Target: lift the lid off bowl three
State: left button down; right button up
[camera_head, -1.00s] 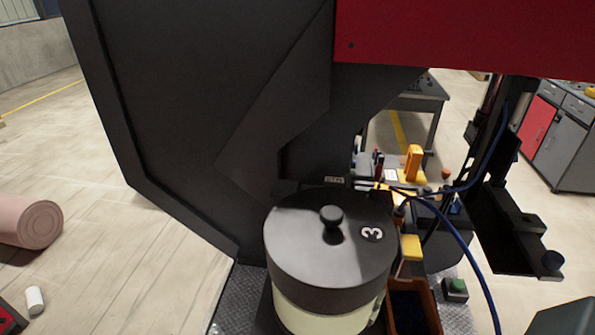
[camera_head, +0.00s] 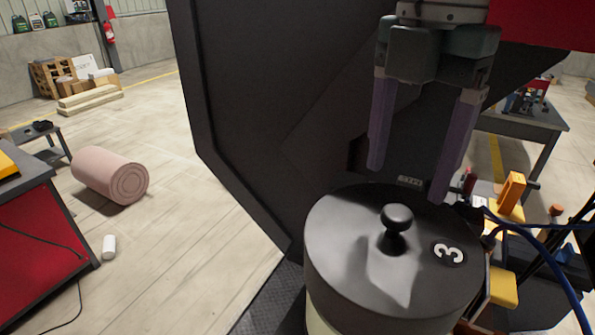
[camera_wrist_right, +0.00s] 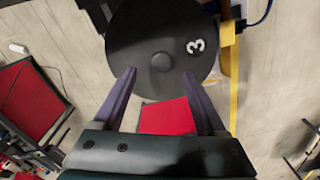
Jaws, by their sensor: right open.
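The bowl three lid (camera_head: 350,235) is black and round, with a knob (camera_head: 397,217) in its middle and a white 3 on top. It sits on a pale bowl (camera_head: 322,322), which shows only as a sliver below the lid. My right gripper (camera_head: 406,182) is above the far side of the lid, pointing down, with its two fingers apart and nothing between them. In the right wrist view the lid (camera_wrist_right: 140,30) and its knob (camera_wrist_right: 162,62) lie ahead of the open fingertips (camera_wrist_right: 158,76). My left gripper is in neither view.
A tall dark panel (camera_head: 240,120) stands behind and left of the bowl. Blue cables (camera_head: 545,262), a yellow part (camera_head: 503,288) and an orange part (camera_head: 511,192) crowd the right side. A pink roll (camera_head: 108,176) lies on the open floor at left.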

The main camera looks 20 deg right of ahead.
aim_at(398, 211)
jog(key=shift+f+p, duration=0.3)
jog(key=shift+f, duration=0.5)
jog(key=f+p, duration=0.1)
jog(key=f, duration=0.1)
jog(key=f+p, duration=0.2)
jog(key=shift+s+d+f, duration=0.1)
jog(key=shift+s+f, duration=0.1)
jog(key=shift+f, duration=0.45)
jog(key=c, duration=0.7)
grip_shut()
jog(key=shift+w, duration=0.1)
